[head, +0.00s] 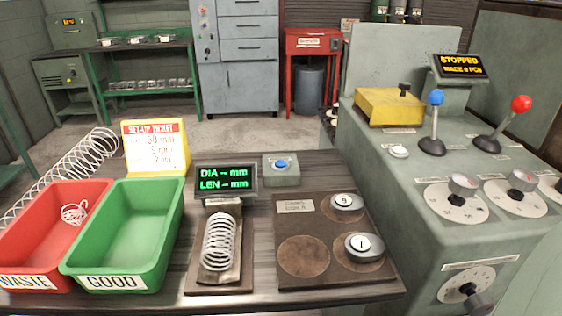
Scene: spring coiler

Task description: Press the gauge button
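The gauge button is a blue button (282,165) on top of a small grey-green box (282,177), at the back middle of the table. Just left of it is the gauge display (226,180), with green text reading DIA -- mm and LEN -- mm. In front of the display, a coil spring (219,242) lies on the gauge's base plate (220,286). Nothing covers the button. My gripper is not in view.
A red WASTE bin (22,283) holding a tangled wire and a green GOOD bin (118,283) stand left. A yellow set-up ticket (156,148) stands behind. A brown board (335,225) holds discs 9 and 7. The coiler (425,250), its screen reading STOPPED, stands right with upright levers.

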